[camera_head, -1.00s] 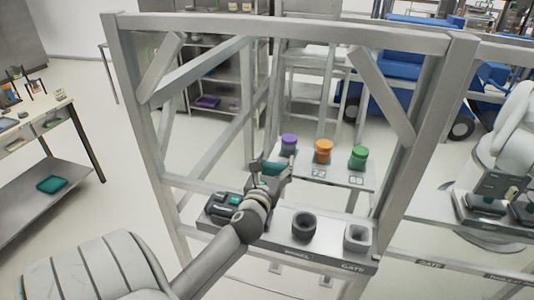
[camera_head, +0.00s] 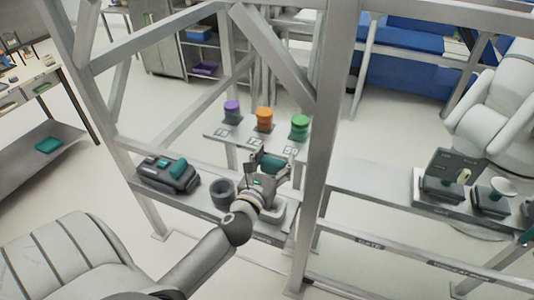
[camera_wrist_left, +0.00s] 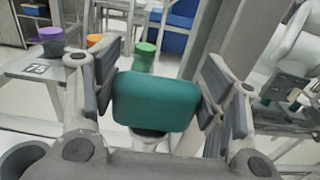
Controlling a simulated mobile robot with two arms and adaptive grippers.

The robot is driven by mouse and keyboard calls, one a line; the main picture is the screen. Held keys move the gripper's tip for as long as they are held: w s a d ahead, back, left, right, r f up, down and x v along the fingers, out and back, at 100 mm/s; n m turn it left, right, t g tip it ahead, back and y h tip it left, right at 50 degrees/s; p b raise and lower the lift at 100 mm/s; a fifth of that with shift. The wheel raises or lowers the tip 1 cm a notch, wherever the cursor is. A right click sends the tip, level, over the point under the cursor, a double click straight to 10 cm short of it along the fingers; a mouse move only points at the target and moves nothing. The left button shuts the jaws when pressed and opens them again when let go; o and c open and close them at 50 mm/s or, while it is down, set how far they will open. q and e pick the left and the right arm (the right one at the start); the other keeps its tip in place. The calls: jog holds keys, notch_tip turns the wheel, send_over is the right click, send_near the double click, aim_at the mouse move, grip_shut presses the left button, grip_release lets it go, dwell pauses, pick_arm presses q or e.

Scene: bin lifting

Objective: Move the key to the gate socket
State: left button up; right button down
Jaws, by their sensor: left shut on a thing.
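The key is a teal block (camera_wrist_left: 155,101) between the fingers of my left gripper (camera_wrist_left: 160,100) in the left wrist view; it also shows in the head view (camera_head: 268,162). My left gripper (camera_head: 267,170) is shut on it. It is over the right end of the near ledge. The pale gate socket (camera_head: 277,214) there is mostly hidden behind my gripper and wrist. I cannot tell whether the key touches the socket. My right gripper is not in view.
A dark round cup (camera_head: 222,192) and a black device with a teal part (camera_head: 168,175) stand left on the ledge. Purple (camera_head: 232,109), orange (camera_head: 264,117) and green (camera_head: 299,124) cylinders stand behind. A grey frame post (camera_head: 318,170) rises close right of my gripper.

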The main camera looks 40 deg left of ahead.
pick_arm(q)
jog(key=shift+d, duration=0.1)
jog(key=shift+s+a+f+b, duration=0.2)
jog(key=shift+f+b, duration=0.15)
jog(key=shift+a+f+b, duration=0.1)
jog(key=shift+f+b, duration=0.85)
jog(key=shift+b, duration=0.1)
notch_tip(320, 180, down, 4)
jog(key=b, duration=0.4)
jog(key=shift+r, duration=0.1)
jog(key=shift+f+b, duration=0.45)
jog(key=shift+f, duration=0.25)
jog(key=shift+f, duration=0.3)
jog(key=shift+f+b, duration=1.7)
jog(key=shift+f, duration=0.4)
jog(key=o, duration=1.6)
